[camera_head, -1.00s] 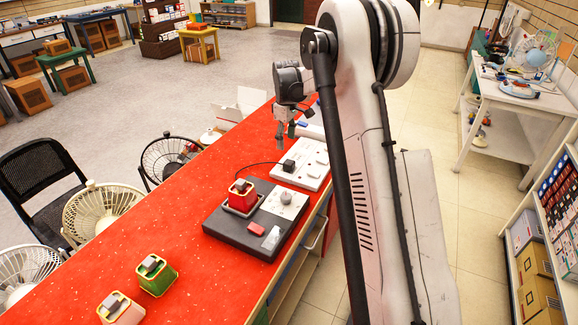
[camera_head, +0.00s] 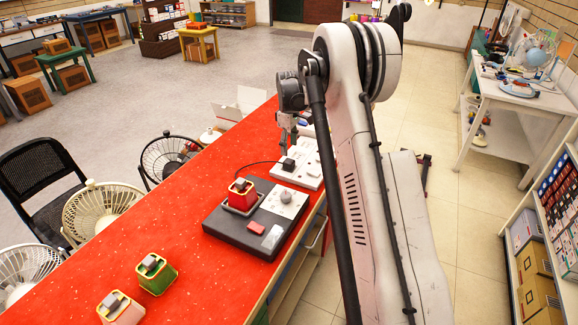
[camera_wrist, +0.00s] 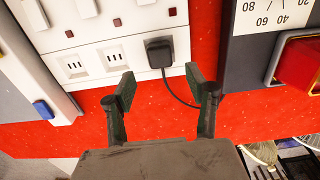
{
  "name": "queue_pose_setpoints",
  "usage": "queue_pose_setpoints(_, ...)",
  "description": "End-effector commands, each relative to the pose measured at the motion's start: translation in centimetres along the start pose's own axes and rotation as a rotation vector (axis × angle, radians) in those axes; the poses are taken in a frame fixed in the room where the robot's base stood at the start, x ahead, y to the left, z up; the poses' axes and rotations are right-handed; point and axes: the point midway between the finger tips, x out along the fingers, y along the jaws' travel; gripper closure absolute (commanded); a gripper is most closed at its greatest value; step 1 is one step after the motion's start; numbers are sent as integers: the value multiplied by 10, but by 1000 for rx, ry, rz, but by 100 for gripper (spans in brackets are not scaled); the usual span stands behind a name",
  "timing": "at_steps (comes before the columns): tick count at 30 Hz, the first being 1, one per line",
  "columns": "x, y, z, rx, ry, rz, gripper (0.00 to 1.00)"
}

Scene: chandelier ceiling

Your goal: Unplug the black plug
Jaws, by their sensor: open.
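The black plug (camera_wrist: 158,52) sits in a socket of the white power strip (camera_wrist: 110,28), and its black cord curls away over the red bench. The plug also shows in the head view (camera_head: 289,164) at the near end of the strip (camera_head: 307,158). My gripper (camera_wrist: 161,85) is open and empty. In the wrist view its two fingers are below the plug in the picture, one to each side of it, with no visible contact.
A dark board (camera_head: 232,228) with a red box (camera_head: 242,192), a dial and switches lies beside the strip. A green box (camera_head: 156,275) and a cream-red box (camera_head: 120,310) stand nearer on the red bench (camera_head: 190,215). Fans and a chair stand left of it.

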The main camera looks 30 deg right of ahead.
Motion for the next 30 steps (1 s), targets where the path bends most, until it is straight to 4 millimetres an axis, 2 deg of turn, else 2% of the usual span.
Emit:
queue_pose_setpoints(18, 74, 0, 0, 0, 0, 0, 49)
queue_pose_setpoints(23, 82, 0, 0, 0, 0, 0, 49)
queue_pose_setpoints(30, 82, 0, 0, 0, 0, 0, 49)
